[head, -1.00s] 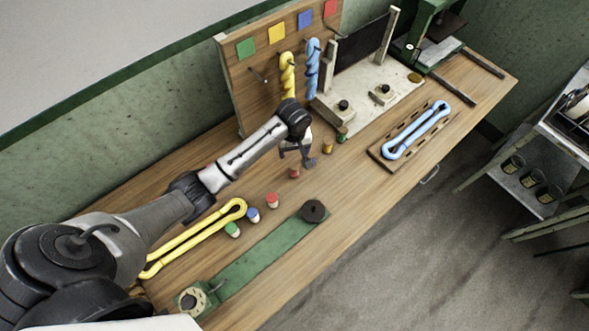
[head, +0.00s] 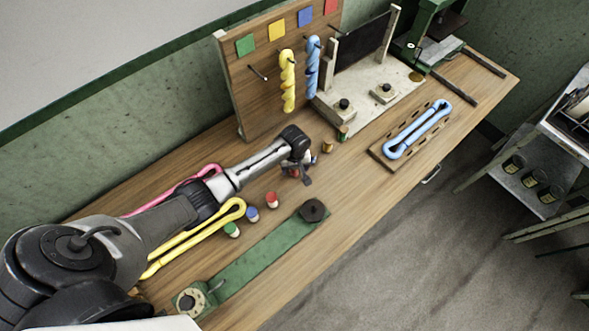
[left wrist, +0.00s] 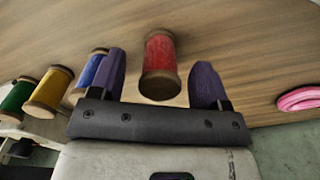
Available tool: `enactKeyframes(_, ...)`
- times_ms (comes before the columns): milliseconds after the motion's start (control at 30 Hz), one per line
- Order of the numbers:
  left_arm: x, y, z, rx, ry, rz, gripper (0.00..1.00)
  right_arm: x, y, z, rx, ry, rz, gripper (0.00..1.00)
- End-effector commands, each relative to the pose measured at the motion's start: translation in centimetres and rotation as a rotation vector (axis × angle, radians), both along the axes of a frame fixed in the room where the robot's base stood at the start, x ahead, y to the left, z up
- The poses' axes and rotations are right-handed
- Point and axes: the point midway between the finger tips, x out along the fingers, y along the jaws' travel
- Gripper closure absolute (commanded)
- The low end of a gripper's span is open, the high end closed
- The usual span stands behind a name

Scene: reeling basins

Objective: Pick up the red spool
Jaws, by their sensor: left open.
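The red spool (left wrist: 160,62) stands between the two purple fingers of my left gripper in the left wrist view, with a gap on each side. In the head view the red spool (head: 294,174) is mostly hidden by my left gripper (head: 303,177), which is down over it. My left gripper is open and empty. My right gripper is in neither view.
Blue (left wrist: 90,70), yellow (left wrist: 48,91) and green (left wrist: 17,98) spools stand in a row beside the left finger. White pots with red (head: 272,199), blue (head: 253,214) and green (head: 232,229) tops stand nearby. A pink skein (left wrist: 299,99) lies to the right.

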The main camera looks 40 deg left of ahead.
Motion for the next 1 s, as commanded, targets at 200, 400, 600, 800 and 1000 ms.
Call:
enactKeyframes(200,-0.02,0.04,-1.32,0.0,0.0,0.001,0.3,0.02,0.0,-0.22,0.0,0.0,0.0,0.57)
enactKeyframes(400,-0.03,0.05,-1.33,0.001,-0.001,0.001,0.3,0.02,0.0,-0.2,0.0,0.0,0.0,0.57)
enactKeyframes(600,-0.03,0.05,-1.32,0.001,-0.001,0.001,0.47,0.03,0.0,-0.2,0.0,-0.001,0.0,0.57)
enactKeyframes(800,-0.03,0.06,-1.32,0.001,-0.001,0.001,0.67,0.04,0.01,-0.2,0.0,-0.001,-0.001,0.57)
enactKeyframes(1000,-0.02,0.07,-1.31,0.001,-0.001,0.001,0.84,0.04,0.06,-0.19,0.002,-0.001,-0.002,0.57)
